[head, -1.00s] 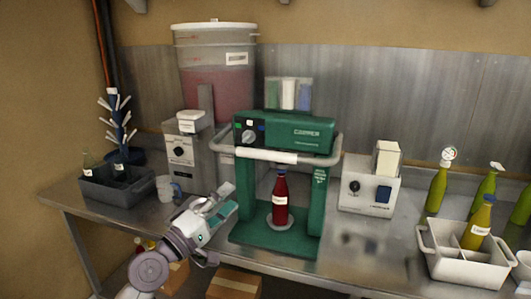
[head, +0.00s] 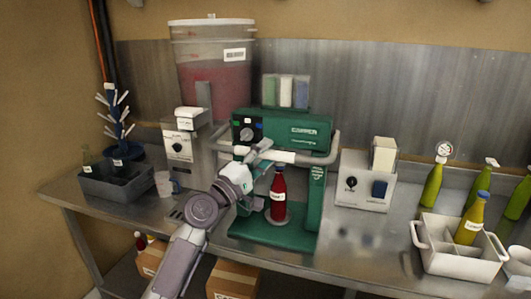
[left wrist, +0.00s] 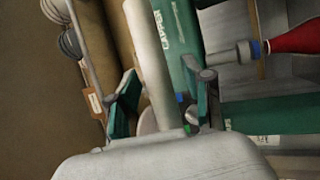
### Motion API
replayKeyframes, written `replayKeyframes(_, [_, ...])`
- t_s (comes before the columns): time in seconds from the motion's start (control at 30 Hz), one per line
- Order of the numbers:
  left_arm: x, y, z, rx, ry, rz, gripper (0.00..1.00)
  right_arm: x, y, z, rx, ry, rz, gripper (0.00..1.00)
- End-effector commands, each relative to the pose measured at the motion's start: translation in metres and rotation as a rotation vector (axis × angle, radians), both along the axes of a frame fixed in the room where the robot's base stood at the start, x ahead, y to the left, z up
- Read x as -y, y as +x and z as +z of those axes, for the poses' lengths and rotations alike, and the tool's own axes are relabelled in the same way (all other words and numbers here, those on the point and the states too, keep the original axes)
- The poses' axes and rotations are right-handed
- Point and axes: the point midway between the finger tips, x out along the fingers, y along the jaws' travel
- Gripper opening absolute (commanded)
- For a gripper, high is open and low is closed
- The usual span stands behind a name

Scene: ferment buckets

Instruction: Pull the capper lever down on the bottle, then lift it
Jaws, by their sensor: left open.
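The green capper (head: 285,130) stands in the middle of the bench. Its lever is a grey bent bar with a white grip (head: 282,156) across the front, in a raised position. A red bottle (head: 278,197) with a white label stands upright on the round plate under the capper head. It shows sideways in the left wrist view (left wrist: 298,38). My left gripper (head: 262,152) is at the left part of the lever's grip. In the left wrist view its two fingers (left wrist: 163,103) are open, one on each side of the pale grip (left wrist: 150,55).
A grey device (head: 180,148) and a bucket of red liquid (head: 213,85) stand left of the capper. A white device (head: 365,188) stands to its right. A white crate (head: 460,262) and green bottles fill the bench's right end.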

Motion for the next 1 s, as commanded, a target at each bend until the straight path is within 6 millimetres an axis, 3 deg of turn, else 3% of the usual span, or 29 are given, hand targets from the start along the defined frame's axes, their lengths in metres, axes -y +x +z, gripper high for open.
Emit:
replayKeyframes(0.33, [0.0028, 0.0029, 0.0012, 0.0, 0.0, 0.0, 0.51, 0.0, 0.0, 0.0002, 0.0, 0.0, 0.0, 0.51])
replayKeyframes(0.63, [0.0025, 0.0028, 0.001, 0.0, 0.0, 0.0, 0.01, 0.0001, -0.0001, 0.0002, 0.0, 0.0, 0.0, 0.51])
replayKeyframes(1.0, [0.0024, 0.0036, 0.0021, -0.004, 0.002, 0.0, 0.0, 0.0002, 0.0, 0.0012, 0.0, 0.0, 0.0, 0.51])
